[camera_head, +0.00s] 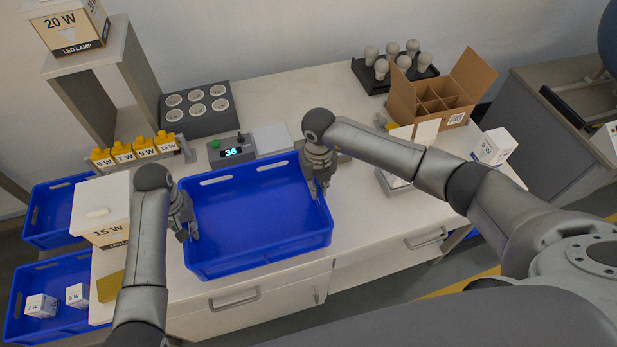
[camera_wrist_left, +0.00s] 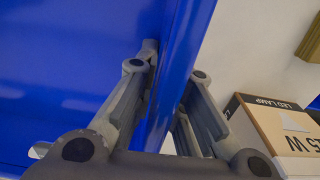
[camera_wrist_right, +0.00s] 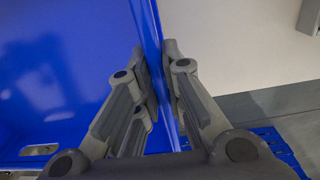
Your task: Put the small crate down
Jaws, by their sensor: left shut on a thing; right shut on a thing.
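The small crate (camera_head: 255,222) is blue, empty and upright over the front of the white table. My left gripper (camera_head: 187,230) is shut on its left wall, and my right gripper (camera_head: 322,186) is shut on its right wall. In the left wrist view the crate wall (camera_wrist_left: 178,65) runs between the fingers. In the right wrist view the wall (camera_wrist_right: 148,35) also stands between the fingers. The crate's front hides the table edge behind it. I cannot tell whether its bottom touches the table top.
A 15 W lamp box (camera_head: 103,212) stands close left of the crate. A display unit (camera_head: 232,150) and a grey socket block (camera_head: 198,108) stand behind it. An open cardboard box (camera_head: 445,95) and a bulb tray (camera_head: 393,78) are at the back right. Blue crates (camera_head: 62,262) lie lower left.

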